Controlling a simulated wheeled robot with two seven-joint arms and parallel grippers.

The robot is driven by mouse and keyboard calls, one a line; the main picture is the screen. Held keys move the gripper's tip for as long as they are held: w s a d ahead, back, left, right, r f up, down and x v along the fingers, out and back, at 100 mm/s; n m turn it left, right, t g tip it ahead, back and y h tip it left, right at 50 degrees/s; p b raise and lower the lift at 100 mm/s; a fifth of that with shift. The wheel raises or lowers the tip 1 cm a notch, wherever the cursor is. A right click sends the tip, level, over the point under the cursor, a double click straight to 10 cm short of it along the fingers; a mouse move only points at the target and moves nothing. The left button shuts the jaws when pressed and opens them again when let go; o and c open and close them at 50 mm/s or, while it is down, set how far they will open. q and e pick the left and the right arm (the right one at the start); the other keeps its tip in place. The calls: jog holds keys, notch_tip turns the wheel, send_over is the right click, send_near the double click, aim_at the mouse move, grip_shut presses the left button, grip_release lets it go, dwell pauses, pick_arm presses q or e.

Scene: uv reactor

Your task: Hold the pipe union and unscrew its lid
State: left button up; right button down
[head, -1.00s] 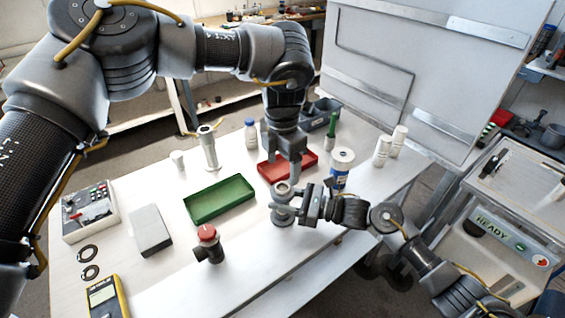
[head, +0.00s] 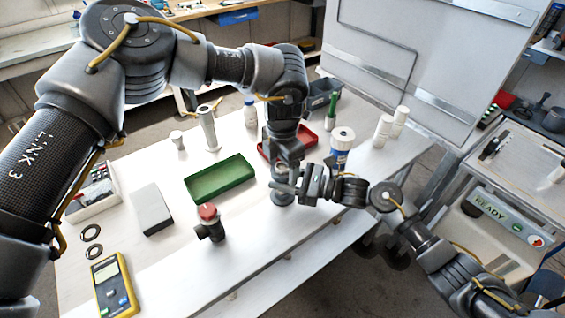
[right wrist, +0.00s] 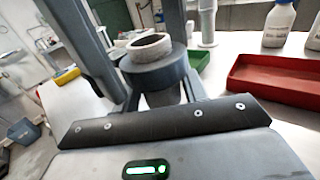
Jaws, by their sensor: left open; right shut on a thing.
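The pipe union (head: 282,199) is a grey fitting that stands upright at the table's front right edge. Its top is mostly hidden by my grippers in the head view. In the right wrist view the union (right wrist: 156,75) shows a dark grey round collar with a paler ring on top. My right gripper (head: 286,188) reaches in from the right and is shut on the union's body. My left gripper (head: 288,166) comes down from above, open, over the union's top. Its grey fingers stand on either side of the ring in the right wrist view, apparently without gripping it.
A green tray (head: 191,190) lies left of the union and a red tray (head: 314,146) behind it. A red-capped fitting (head: 210,222), a grey box (head: 151,209) and a yellow multimeter (head: 113,285) stand farther left. A white-and-blue can (head: 341,147) stands to the right.

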pick_arm(q)
jog(key=shift+c, duration=0.4)
jog(key=c, duration=0.9)
jog(key=n, duration=0.3)
jog(key=shift+n, duration=0.3)
jog(key=n, duration=0.5)
jog(key=shift+n, duration=0.4)
jog(key=n, duration=0.2)
jog(key=shift+n, duration=0.3)
jog(key=n, duration=1.1)
jog(key=shift+d, duration=0.1)
jog(key=shift+r, duration=0.2)
